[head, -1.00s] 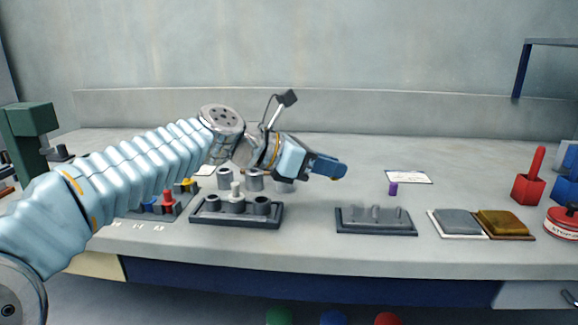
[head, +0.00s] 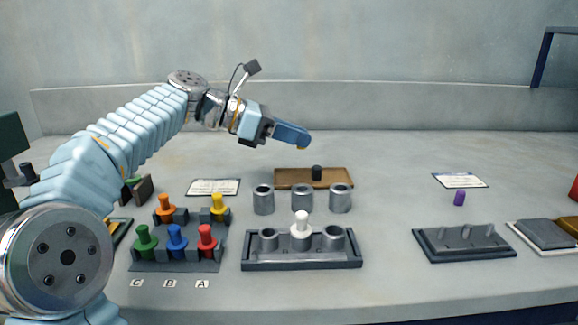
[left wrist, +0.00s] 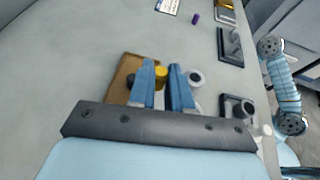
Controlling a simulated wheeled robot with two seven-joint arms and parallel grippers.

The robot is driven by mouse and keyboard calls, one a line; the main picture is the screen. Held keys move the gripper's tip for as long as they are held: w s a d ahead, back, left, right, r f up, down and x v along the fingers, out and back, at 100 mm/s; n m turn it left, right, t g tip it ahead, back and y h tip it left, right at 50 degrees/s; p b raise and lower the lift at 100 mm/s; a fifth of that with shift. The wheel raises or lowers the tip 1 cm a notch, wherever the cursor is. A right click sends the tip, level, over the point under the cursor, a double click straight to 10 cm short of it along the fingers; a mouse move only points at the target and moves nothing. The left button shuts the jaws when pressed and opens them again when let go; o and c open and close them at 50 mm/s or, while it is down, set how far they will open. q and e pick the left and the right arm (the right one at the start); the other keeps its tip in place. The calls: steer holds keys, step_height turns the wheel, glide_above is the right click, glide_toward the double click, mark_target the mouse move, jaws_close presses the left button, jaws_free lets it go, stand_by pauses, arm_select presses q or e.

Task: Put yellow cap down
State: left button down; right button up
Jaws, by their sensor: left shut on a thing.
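My left gripper (head: 302,142) is shut on a yellow cap, held above the worktop. Only a sliver of the cap (head: 302,149) shows under the fingertips in the head view. In the left wrist view, the yellow cap (left wrist: 161,74) sits between the fingertips, in front of the brown wooden board (left wrist: 122,72). This board (head: 290,177) with one dark peg (head: 316,172) lies below the gripper in the head view. The cap's height above it is hard to tell. My right gripper is not in view.
Three grey cylinders (head: 263,199) stand behind a dark rack (head: 302,264) holding a white peg (head: 301,224). A colored-peg rack (head: 178,266), including a yellow-topped peg (head: 218,207), stands left. Another rack (head: 465,254) and a purple peg (head: 459,198) are right. The back worktop is clear.

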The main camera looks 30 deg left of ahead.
arm_select(q)
glide_above(285, 180)
steer(key=f, duration=0.5)
steer(key=shift+d+f, duration=0.1)
steer(key=shift+d, duration=0.2)
steer(key=shift+w+a+f+b, duration=0.1)
steer(key=shift+f+b, duration=0.2)
steer(key=shift+f, duration=0.6)
steer(key=shift+w+a+f+b, duration=0.1)
steer(key=shift+f+b, duration=0.15)
steer(key=shift+f, duration=0.65)
steer(key=shift+f, duration=0.1)
steer(key=c, duration=1.1)
jaws_free()
steer(key=shift+o, duration=0.2)
steer(key=shift+s+a+r, duration=0.15)
steer(key=shift+a+r, duration=0.05)
steer(key=shift+r, duration=0.1)
steer(key=p+v, duration=0.1)
steer(key=v, duration=1)
steer(key=shift+s+a+r, duration=0.1)
steer(key=shift+s, duration=0.05)
